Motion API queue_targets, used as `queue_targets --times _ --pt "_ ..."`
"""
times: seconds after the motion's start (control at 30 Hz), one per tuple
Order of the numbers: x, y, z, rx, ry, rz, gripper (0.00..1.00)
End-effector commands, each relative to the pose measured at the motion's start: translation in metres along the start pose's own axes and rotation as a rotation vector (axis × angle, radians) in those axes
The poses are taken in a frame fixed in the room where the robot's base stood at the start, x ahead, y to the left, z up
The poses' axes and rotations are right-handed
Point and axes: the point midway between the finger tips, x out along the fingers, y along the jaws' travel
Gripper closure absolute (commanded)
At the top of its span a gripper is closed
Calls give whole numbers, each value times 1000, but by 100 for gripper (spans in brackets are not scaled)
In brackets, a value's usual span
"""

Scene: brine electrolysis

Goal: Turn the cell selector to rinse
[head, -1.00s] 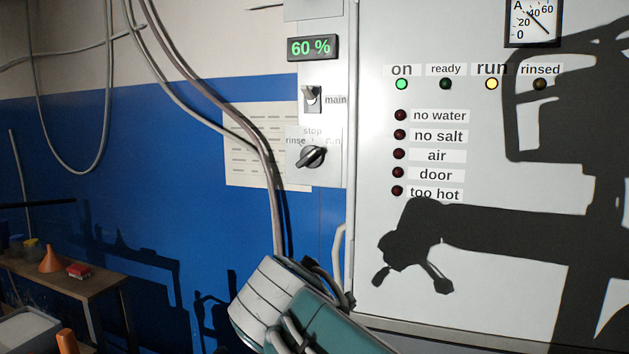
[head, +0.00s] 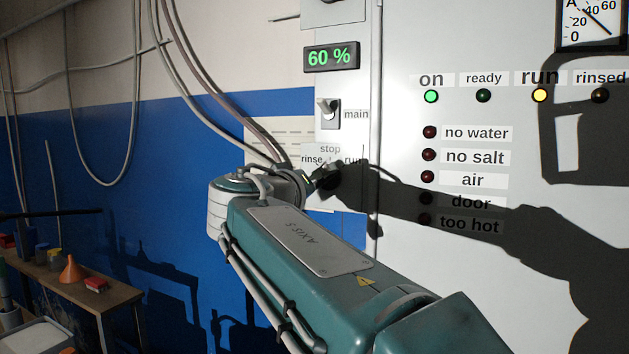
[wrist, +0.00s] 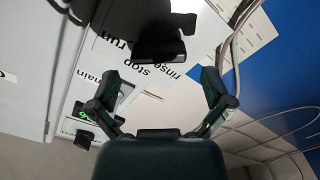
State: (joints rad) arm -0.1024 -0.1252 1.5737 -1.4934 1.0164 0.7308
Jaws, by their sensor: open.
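The cell selector is a dark knob (head: 329,184) on the light grey panel, with stop above it, rinse at its left and run at its right. In the head view it is in shadow and partly covered by my arm's end. In the wrist view the black knob (wrist: 158,45) stands just beyond my open fingers, roughly centred between them. My gripper (wrist: 160,76) is open and empty, with no visible contact. My gripper is mostly hidden behind my wrist in the head view. I cannot tell the knob's present setting for certain.
The main switch (head: 328,112) is just above the selector, under the 60 % display (head: 332,57). The on lamp (head: 431,96) is green and the run lamp (head: 540,95) yellow. Cables (head: 215,90) hang at the left. A bench (head: 85,290) stands lower left.

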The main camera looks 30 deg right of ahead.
Motion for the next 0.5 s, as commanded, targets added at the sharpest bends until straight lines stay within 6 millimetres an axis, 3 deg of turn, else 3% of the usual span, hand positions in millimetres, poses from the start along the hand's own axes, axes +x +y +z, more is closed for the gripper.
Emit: queue_targets --times 0.2,0.5 --pt "30 -2 -1 -3 -1 2 0" --pt "38 -2 -1 -3 2 0 0"
